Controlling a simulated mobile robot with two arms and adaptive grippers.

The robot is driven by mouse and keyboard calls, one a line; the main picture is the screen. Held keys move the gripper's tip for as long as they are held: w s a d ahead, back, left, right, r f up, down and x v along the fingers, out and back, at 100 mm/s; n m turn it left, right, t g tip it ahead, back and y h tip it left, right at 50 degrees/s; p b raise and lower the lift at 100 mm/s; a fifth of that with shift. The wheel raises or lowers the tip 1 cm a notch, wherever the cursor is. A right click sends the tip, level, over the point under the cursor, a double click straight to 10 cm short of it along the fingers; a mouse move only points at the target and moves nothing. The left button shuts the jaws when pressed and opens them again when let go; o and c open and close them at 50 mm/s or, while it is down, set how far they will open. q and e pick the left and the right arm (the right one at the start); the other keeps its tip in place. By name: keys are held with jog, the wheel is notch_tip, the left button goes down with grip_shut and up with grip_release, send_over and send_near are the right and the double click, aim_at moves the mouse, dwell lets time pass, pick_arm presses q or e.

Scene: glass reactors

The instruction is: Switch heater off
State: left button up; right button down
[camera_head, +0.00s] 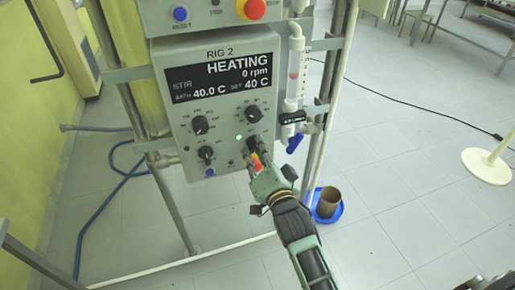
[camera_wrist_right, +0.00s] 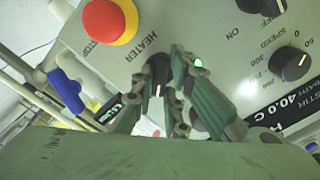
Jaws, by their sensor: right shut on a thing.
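The RIG 2 control box (camera_head: 183,112) faces me. Its display (camera_head: 217,78) reads HEATING, 0 rpm, bath 40.0 C and set 40 C. My right gripper (camera_head: 254,153) is at the lower right of the panel. In the right wrist view its fingers (camera_wrist_right: 170,78) are shut around a dark knob (camera_wrist_right: 159,90) beside the HEATER label. A pale line shows on that knob. A green light (camera_head: 239,137) glows left of the gripper; it also shows in the right wrist view (camera_wrist_right: 198,63). My left gripper is not in view.
A red stop button on a yellow base (camera_wrist_right: 110,20) sits close to the fingers. Other dark knobs (camera_head: 200,124) are on the panel. Glassware with a blue-handled valve (camera_head: 294,143) stands just right of the box. A brown pot (camera_head: 328,202) is on the floor.

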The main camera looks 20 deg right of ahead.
jog(key=n+p, duration=0.2)
jog(key=n, duration=0.2)
jog(key=shift+r, duration=0.1)
jog(key=shift+n+p, duration=1.15)
jog(key=shift+n, duration=1.65)
jog(key=c, duration=1.7)
grip_release()
jog(key=shift+c, duration=0.2)
jog(key=shift+s, duration=0.15)
jog(key=s, duration=1.1)
jog(key=shift+s+d, duration=0.25)
jog(key=shift+s, duration=0.1)
